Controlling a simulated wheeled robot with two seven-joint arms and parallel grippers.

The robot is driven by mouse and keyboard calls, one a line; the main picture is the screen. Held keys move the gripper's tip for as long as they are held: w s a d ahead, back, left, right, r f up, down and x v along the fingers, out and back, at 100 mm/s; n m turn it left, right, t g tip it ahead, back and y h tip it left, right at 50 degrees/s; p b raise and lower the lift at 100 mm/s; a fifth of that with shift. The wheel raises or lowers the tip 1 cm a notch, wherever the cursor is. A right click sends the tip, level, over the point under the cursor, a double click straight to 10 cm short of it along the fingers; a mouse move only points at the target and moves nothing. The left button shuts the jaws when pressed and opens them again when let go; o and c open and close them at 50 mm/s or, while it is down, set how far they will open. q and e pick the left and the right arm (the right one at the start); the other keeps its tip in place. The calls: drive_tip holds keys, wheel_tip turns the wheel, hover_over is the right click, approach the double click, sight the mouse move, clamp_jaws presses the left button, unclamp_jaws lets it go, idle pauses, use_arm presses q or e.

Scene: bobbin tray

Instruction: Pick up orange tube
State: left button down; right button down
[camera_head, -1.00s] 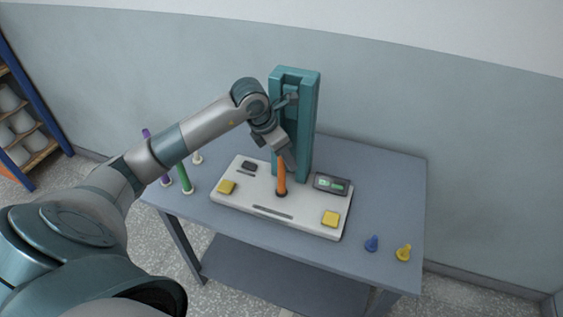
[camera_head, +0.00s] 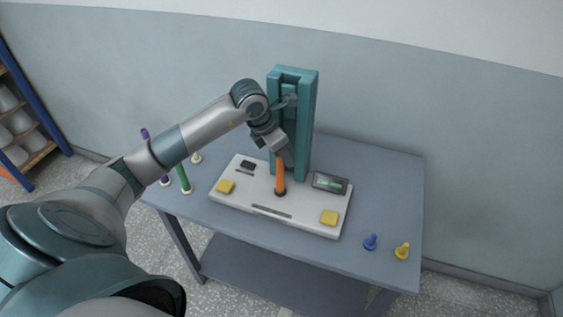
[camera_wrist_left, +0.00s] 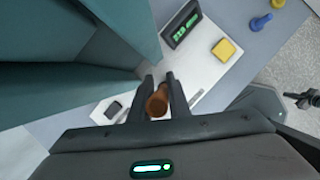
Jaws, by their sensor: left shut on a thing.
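The orange tube (camera_head: 280,176) stands upright in a dark socket on the white tray-like base (camera_head: 240,205), in front of the teal column. It also shows end-on in the left wrist view (camera_wrist_left: 157,102), between the two dark fingers. My left gripper (camera_head: 285,157) comes down from above at the tube's upper end and is shut on it. In the left wrist view the gripper (camera_wrist_left: 160,95) has a finger on each side of the tube. The tube's top is partly hidden by the gripper in the head view. My right gripper is not in view.
A teal column (camera_head: 303,120) rises close behind the tube. The base carries yellow pads (camera_head: 329,217) and a display (camera_head: 330,182). A green tube (camera_head: 184,179) stands at the left; blue (camera_head: 370,242) and yellow (camera_head: 402,251) pegs stand at the right. The table's right side is mostly clear.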

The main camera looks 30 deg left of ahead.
use_arm(q)
drive_tip(key=shift+r, duration=0.15)
